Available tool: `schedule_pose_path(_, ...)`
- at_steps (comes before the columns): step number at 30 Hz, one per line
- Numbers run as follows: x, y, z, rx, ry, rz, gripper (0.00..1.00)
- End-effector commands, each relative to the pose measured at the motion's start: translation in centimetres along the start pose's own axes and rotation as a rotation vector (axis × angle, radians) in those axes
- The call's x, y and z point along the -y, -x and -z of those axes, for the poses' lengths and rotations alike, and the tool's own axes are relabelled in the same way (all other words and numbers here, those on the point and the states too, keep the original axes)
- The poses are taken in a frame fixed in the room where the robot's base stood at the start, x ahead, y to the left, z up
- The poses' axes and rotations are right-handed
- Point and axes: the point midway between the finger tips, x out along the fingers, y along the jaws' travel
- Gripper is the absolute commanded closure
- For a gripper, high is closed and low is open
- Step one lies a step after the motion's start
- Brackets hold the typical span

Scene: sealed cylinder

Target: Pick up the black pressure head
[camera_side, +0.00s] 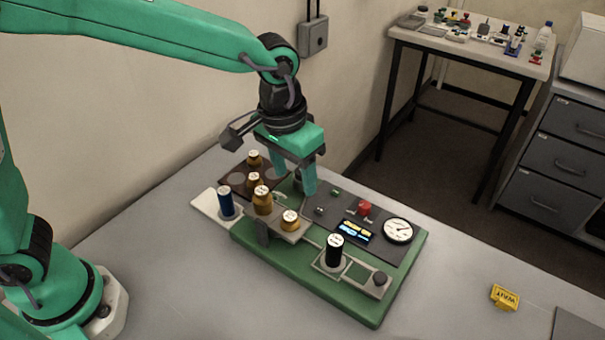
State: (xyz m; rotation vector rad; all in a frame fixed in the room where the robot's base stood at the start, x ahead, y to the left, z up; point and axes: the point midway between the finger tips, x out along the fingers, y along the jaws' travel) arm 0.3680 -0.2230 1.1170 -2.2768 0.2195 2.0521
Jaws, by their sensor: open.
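The black pressure head (334,254) appears to be the upright black cylinder with a pale marked top. It stands in a light square holder at the front of the green base board (366,313). My gripper (295,182) is open, with its teal fingers pointing down over the back of the board. It is behind and to the left of the black head and apart from it. Nothing shows between the fingers.
Several amber bottles (262,203) stand left of centre, close to my gripper. A red knob (365,208), a dial gauge (398,230) and a small dark knob (379,279) are on the board.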

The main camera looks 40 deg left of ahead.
Motion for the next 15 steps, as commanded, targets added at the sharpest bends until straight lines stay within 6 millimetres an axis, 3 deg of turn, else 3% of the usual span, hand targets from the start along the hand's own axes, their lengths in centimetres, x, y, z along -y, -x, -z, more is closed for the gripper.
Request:
schedule_pose_path(6, -5.2, -4.2, 0.6, 0.066, -0.031, 0.021, 0.46)
schedule_pose_path(15, -8.8, -7.3, 0.4, 0.106, -0.046, 0.041, 0.46)
